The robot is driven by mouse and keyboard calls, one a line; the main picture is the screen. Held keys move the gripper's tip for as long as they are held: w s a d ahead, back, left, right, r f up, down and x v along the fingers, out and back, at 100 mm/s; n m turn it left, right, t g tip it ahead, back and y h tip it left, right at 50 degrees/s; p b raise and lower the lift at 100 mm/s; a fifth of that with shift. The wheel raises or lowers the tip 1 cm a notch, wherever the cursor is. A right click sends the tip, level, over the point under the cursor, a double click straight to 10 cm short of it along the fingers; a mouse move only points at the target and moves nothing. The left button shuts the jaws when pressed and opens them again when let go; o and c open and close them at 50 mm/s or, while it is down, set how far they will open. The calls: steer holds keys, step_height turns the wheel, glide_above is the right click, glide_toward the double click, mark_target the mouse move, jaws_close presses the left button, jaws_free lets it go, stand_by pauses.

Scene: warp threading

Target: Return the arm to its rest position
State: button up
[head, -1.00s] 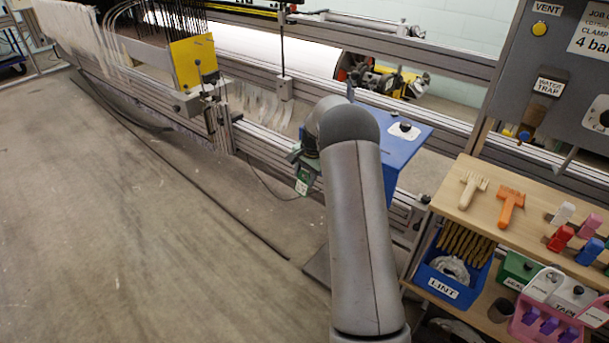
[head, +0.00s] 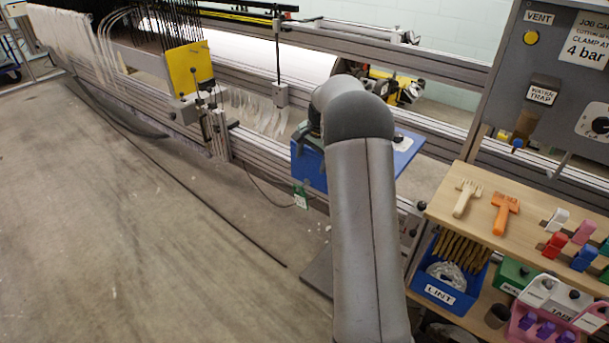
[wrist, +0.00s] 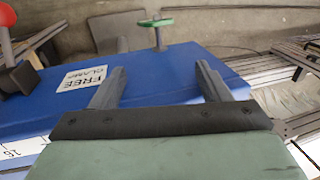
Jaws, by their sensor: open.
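My arm reaches up from the bottom of the head view and bends over a blue box (head: 311,168) on the loom frame. My gripper (head: 302,136) is mostly hidden behind the arm's upper bend there. In the wrist view my gripper (wrist: 160,80) is open, its two grey fingers wide apart with nothing between them. It is over the blue box's top (wrist: 190,62), which carries a "FREE CLAMP" label (wrist: 82,79). I cannot tell the height of the fingers above it.
A green-topped post (wrist: 157,24) stands beyond the fingers, and a red-knobbed lever (wrist: 8,50) at the left. In the head view, a wooden shelf (head: 468,222) with tools and a blue lint bin (head: 438,291) stands right of my arm.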

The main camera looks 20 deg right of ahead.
steer(key=s+a+r+n+p, duration=0.2)
steer(key=s+a+r+p, duration=0.1)
steer(key=s+a+r, duration=0.3)
steer(key=s+a+r+n+p, duration=0.1)
steer(key=s+a+r+p, duration=0.2)
steer(key=r, duration=0.6)
steer(key=s+a+r+n+p, duration=0.1)
steer(key=s+a+n+p, duration=0.1)
steer(key=s, duration=0.8)
steer(key=s+a+r+n+g+p, duration=0.1)
steer(key=s+a+n+p, duration=0.2)
steer(key=s+a, duration=0.4)
steer(key=s+a+r+n+p, duration=0.1)
steer(key=s+a+n+p, duration=0.2)
steer(key=s, duration=1)
steer(key=shift+s+a+r+n+g+h, duration=0.15)
steer(key=shift+a+r+n+g+h, duration=0.2)
steer(key=shift+a+n, duration=0.6)
steer(key=shift+o, duration=0.5)
